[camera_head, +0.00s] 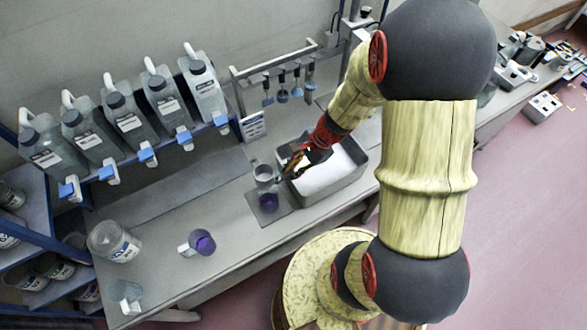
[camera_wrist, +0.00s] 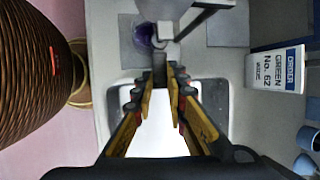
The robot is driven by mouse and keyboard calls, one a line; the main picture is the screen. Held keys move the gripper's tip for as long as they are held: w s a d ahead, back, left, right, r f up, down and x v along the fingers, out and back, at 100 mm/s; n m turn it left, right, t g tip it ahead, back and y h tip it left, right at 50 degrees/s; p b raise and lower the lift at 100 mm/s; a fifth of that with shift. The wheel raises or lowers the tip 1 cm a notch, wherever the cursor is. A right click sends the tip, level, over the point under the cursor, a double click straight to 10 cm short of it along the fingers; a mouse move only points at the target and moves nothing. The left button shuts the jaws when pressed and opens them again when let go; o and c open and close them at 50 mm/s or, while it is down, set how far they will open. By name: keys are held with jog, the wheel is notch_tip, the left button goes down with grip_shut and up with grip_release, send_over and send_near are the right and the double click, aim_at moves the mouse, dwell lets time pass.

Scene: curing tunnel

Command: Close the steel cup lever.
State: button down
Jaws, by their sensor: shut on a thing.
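The steel cup (camera_head: 263,173) stands at the middle of the bench, above a small container of purple liquid (camera_head: 268,202), which also shows at the top of the wrist view (camera_wrist: 143,36). My gripper (camera_head: 291,166) reaches in from the right, beside the cup. In the wrist view my gripper (camera_wrist: 160,78) has its fingertips close together on a narrow grey piece that looks like the steel cup lever (camera_wrist: 159,62). The fingers hide part of it, and its exact angle is hard to tell.
A grey tray with a white inside (camera_head: 338,175) lies under and right of my gripper. A sign (camera_head: 253,127) and a rack with hanging tools (camera_head: 283,83) stand behind. A purple-filled mug (camera_head: 203,242) and a clear jar (camera_head: 113,241) stand front left. Several jugs (camera_head: 130,125) line the back.

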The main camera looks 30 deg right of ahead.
jog(key=c, duration=1.8)
grip_release()
jog(key=v, duration=1.2)
